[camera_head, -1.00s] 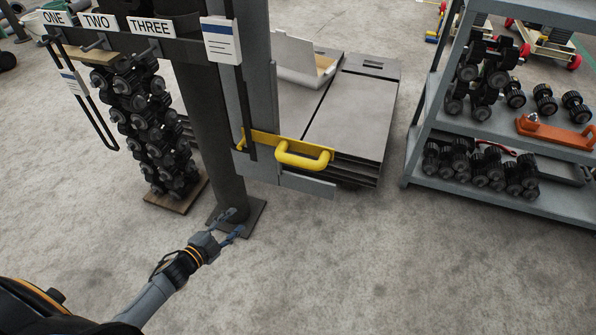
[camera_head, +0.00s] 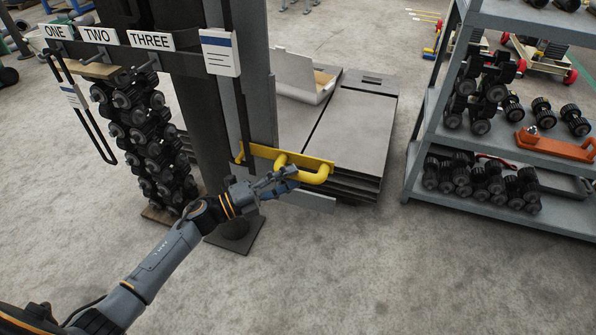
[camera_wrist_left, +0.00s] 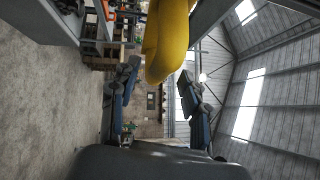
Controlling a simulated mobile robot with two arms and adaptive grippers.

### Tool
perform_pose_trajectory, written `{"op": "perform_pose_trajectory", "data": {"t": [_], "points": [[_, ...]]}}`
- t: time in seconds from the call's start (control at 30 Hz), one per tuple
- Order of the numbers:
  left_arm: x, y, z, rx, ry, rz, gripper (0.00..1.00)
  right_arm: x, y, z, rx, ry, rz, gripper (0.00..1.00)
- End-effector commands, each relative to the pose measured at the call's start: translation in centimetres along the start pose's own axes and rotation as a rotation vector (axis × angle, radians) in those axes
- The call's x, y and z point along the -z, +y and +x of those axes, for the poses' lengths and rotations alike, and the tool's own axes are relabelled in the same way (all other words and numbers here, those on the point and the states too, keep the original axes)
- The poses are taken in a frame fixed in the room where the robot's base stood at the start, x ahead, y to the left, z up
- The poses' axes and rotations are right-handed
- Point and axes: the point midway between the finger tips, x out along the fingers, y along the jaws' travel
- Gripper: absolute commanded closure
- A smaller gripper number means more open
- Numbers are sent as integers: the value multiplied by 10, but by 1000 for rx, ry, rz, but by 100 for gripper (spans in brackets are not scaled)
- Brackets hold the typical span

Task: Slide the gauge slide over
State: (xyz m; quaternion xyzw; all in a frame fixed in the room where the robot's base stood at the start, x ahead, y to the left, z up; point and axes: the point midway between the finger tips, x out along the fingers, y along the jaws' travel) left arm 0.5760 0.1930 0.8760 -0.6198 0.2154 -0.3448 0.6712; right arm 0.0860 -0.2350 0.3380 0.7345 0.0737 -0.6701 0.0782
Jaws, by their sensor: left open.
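The gauge slide shows as a yellow bar with a yellow loop handle (camera_head: 318,174), on the post below the hanging cards in the head view. My left gripper (camera_head: 284,179) is at the handle's left lower side, overlapping it in the picture. In the left wrist view the yellow handle (camera_wrist_left: 166,45) comes down from the top between the two open fingers of my left gripper (camera_wrist_left: 160,85), mostly beyond their tips. I cannot tell whether a finger touches it. My right gripper is not in view.
A dark flat stack (camera_head: 350,120) stands behind the handle. The front floor is clear.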

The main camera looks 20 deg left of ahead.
Motion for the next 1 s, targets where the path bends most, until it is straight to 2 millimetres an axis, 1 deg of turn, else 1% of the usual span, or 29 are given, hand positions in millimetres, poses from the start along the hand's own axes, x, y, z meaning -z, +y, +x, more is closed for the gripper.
{"op": "perform_pose_trajectory", "data": {"t": [0.03, 0.1, 0.2, 0.33, 0.57, 0.67, 0.7, 0.77, 0.8, 1.0], "points": [[0, -2, 9, 2, 0, -1, 53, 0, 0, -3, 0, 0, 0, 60], [0, -1, 17, 2, 0, -2, 53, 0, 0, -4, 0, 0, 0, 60], [0, 0, 25, 0, -1, -1, 53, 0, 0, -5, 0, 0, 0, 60], [0, 0, 30, -1, -1, -1, 53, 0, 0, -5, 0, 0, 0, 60], [0, 1, 30, -1, -1, -1, 53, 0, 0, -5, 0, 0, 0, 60], [0, 1, 30, -1, -1, -1, 72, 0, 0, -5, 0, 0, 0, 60], [0, 1, 30, -1, -1, -1, 80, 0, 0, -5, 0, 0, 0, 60], [0, 1, 30, -1, -1, -1, 92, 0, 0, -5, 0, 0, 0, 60], [0, 1, 30, -1, -1, -1, 100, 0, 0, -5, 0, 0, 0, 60], [0, 1, 30, -1, -1, -1, 100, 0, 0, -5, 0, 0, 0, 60]]}}
